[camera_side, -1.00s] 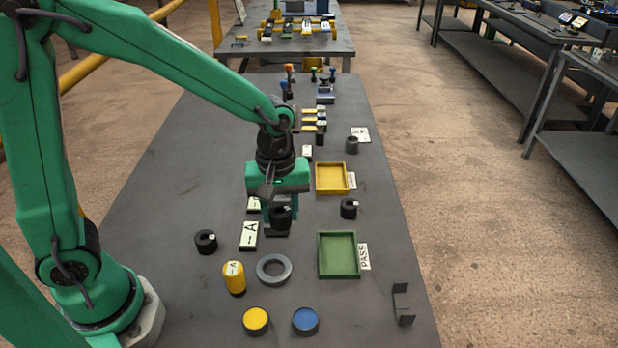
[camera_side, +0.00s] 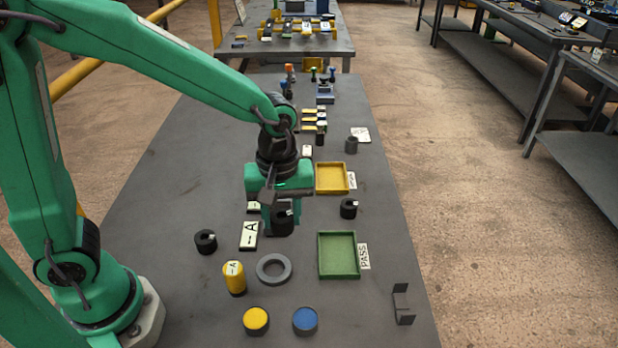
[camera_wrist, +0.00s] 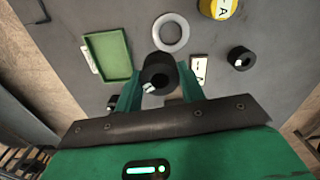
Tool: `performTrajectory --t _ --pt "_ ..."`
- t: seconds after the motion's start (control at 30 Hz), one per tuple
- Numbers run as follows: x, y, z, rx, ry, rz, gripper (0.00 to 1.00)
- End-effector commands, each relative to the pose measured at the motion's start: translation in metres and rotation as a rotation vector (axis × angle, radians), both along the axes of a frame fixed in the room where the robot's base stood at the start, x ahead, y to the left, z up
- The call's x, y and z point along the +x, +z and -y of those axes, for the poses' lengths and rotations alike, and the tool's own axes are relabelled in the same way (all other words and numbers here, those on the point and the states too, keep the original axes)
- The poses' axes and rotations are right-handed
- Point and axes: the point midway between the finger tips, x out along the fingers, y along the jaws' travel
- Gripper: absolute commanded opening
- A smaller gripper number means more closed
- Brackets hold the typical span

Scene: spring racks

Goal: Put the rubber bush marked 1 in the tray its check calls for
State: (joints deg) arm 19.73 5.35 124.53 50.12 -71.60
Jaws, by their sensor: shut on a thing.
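My gripper (camera_side: 281,205) is shut on a black rubber bush (camera_side: 283,224), held upright between the fingers. In the wrist view the held bush (camera_wrist: 158,70) shows its hole and a white mark, too small to read. Two other black bushes with white marks stand on the bench, one at left (camera_side: 206,241) and one at right (camera_side: 349,208); their marks are also unreadable. A green tray (camera_side: 338,256) labelled PASS lies empty to the right of and nearer than my gripper. A yellow tray (camera_side: 331,178), empty, lies farther back; its label is unreadable.
A card marked A (camera_side: 249,235) lies just left of the held bush. Nearer are a grey ring (camera_side: 261,277), a yellow cylinder (camera_side: 235,281), and yellow (camera_side: 255,319) and blue (camera_side: 305,320) round pieces. A dark bracket (camera_side: 402,305) stands near the right edge.

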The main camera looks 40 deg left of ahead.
Motion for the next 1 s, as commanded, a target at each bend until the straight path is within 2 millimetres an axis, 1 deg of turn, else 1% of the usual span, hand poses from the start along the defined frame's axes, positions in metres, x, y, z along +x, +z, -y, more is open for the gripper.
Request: performTrajectory --t 0.17,0.37,0.57,1.0 --pt "0.001 0.0 0.003 0.0 0.017 0.0 0.12" --pt "0.003 0.0 0.017 0.0 0.087 0.0 0.12" --pt "0.006 0.0 0.04 0.0 0.216 0.0 0.12" --pt "0.006 -0.001 0.102 0.0 0.549 0.0 0.12"
